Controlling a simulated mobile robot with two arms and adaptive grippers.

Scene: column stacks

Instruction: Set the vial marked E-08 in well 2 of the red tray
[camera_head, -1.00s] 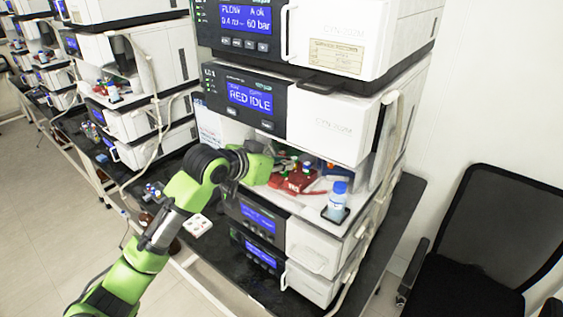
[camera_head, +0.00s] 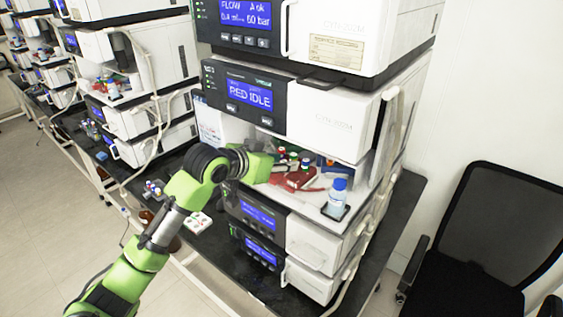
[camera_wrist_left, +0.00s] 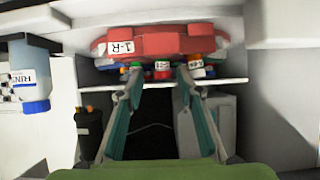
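The red tray (camera_head: 291,185) sits on the open shelf under the "RED IDLE" unit; several capped vials show at it. In the left wrist view the red tray (camera_wrist_left: 160,40) is upside down along the top, with a white label. A green-capped vial (camera_wrist_left: 162,68) and an orange-capped vial (camera_wrist_left: 194,64) show at its edge. No vial label is legible as E-08, and the well numbers cannot be read. My left gripper (camera_head: 270,168) reaches in at the tray's left. In its wrist view the left gripper (camera_wrist_left: 160,74) has its fingers apart, the green-capped vial showing between the tips. My right gripper is out of view.
A blue-capped bottle (camera_head: 338,190) stands at the shelf's front right. The unit above (camera_head: 300,110) overhangs the shelf. A black chair (camera_head: 490,230) is at right.

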